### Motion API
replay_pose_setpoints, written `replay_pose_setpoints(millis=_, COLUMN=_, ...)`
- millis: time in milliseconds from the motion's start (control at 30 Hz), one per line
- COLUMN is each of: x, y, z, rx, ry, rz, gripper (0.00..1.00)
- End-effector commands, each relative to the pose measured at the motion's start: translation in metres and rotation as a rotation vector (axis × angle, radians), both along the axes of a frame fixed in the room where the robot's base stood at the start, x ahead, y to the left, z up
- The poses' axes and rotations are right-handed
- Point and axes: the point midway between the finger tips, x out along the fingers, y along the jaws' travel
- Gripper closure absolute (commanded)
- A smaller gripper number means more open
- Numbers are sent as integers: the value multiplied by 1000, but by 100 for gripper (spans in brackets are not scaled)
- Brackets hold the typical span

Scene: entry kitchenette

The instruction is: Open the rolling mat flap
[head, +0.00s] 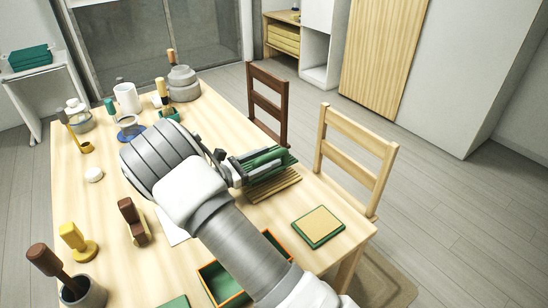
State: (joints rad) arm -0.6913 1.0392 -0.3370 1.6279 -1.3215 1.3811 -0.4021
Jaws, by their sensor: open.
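The rolling mat (274,189) shows as a strip of tan slats on the table, near its right edge. A green panel (280,158), which looks like the mat's flap, stands or leans just behind the slats. My gripper (244,166) is at the left end of this panel, with its fingers pointing right. It is open. I cannot tell whether a finger touches the panel. My wrist and gripper hide the left part of the mat.
A green-edged tan square (319,225) and an orange-rimmed green tray (222,285) lie nearer on the table (110,215). A dark chair (268,100) and a light chair (357,150) stand along the right edge. Jars and stamp-like tools fill the left and far side.

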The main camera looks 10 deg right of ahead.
Motion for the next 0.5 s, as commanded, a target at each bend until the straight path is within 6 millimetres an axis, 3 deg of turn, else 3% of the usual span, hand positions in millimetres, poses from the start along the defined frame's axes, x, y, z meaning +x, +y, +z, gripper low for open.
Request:
replay_pose_setpoints(millis=200, x=9, y=-23, z=-1, rx=1, ry=0, rz=-1, gripper=41)
replay_pose_setpoints(millis=500, x=11, y=-27, z=0, rx=2, ry=0, rz=0, gripper=41)
